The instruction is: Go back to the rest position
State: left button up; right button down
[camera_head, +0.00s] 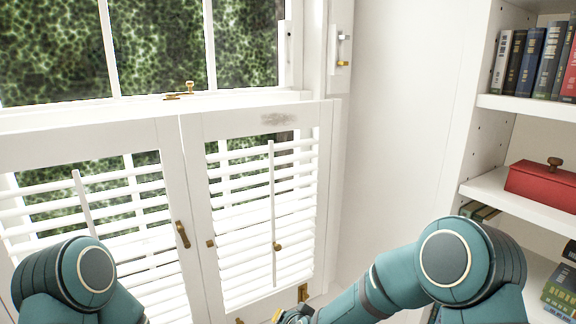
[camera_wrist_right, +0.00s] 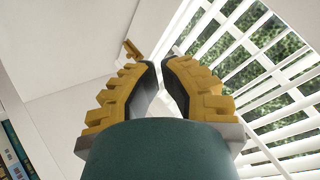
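My right arm (camera_head: 400,280) reaches in from the lower right of the head view, bent at a teal joint. Only a small yellow part of my right gripper shows at the bottom edge there. In the right wrist view my right gripper (camera_wrist_right: 160,65) has two yellow, stepped fingers with dark inner pads. Their tips come close together with a narrow gap between them, and nothing is held. My left arm (camera_head: 75,275) shows at the lower left of the head view; its gripper is out of sight.
White louvred shutters (camera_head: 190,200) with brass fittings stand ahead, below a window (camera_head: 160,50). A white bookcase (camera_head: 530,107) with books (camera_head: 533,60) and a red box (camera_head: 543,185) stands at right. Bare white wall (camera_head: 395,120) lies between them.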

jog(key=s+d+f+n+g, duration=0.1)
jog(key=s+d+f+g, duration=0.1)
jog(key=s+f, duration=0.3)
jog(key=s+d+f+n+g, duration=0.1)
jog(key=s+d+f+g, duration=0.2)
jog(key=s, duration=0.7)
jog(key=s+d+f+n+g+b, duration=0.1)
jog(key=s+d+f+g, duration=0.1)
jog(key=s+d+f, duration=0.3)
jog(key=s+f, duration=0.2)
jog(key=s, duration=0.1)
jog(key=shift+s+d+f+g, duration=0.2)
jog(key=shift+s+d+g, duration=0.1)
jog(key=shift+d, duration=0.1)
